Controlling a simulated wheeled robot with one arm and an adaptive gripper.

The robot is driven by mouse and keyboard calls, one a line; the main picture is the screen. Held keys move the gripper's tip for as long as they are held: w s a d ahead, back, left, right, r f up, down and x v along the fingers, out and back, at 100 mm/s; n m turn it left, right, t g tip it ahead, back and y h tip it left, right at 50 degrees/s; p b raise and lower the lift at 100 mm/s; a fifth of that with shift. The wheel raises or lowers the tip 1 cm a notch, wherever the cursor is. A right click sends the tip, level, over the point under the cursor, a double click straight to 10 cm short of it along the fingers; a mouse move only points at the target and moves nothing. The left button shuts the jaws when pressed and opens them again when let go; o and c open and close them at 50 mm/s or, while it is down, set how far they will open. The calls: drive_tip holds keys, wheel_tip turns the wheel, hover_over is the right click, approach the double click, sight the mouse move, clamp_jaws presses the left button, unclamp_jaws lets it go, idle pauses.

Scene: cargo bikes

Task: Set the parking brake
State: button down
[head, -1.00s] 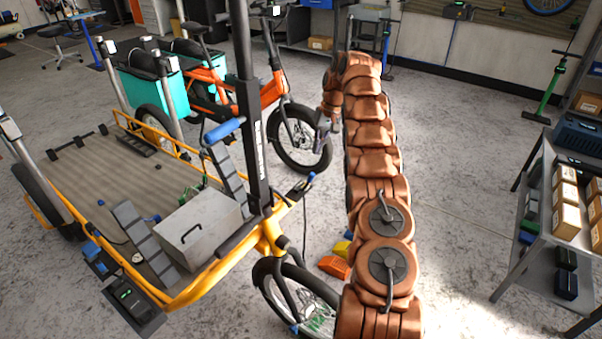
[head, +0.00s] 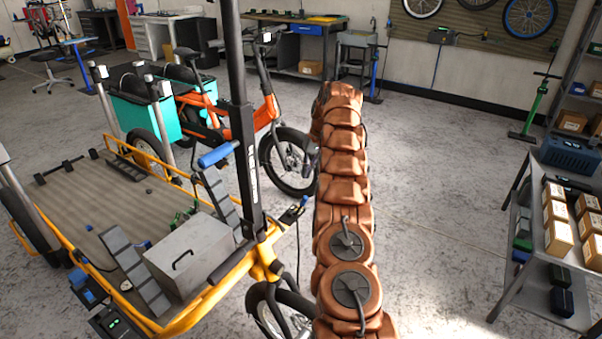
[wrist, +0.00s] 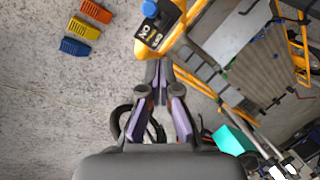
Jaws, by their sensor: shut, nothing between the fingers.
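The yellow cargo bike (head: 262,262) stands at the left in the head view. In the wrist view the same kind of blue knob (wrist: 149,9) rises from a black panel with white markings (wrist: 152,36) on the yellow frame. My gripper (wrist: 157,66) is shut and empty, its tips just below that panel in the picture; I cannot tell whether they touch the frame. A blue grip (head: 219,154) shows on the bike's bar.
Orange (wrist: 97,11), yellow (wrist: 85,28) and blue wedges (wrist: 75,47) lie on the floor. A grey box (head: 187,252) sits on the bike's deck. An orange bike (head: 265,100) stands behind. A cart with boxes (head: 540,270) is at the right; floor between is clear.

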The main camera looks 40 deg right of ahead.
wheel_tip(320, 180, down, 6)
drive_tip(key=s+a+p, duration=0.1)
drive_tip(key=s, duration=0.1)
drive_tip(key=shift+a+f, duration=0.2)
drive_tip(key=shift+a, duration=0.15)
idle(0.6)
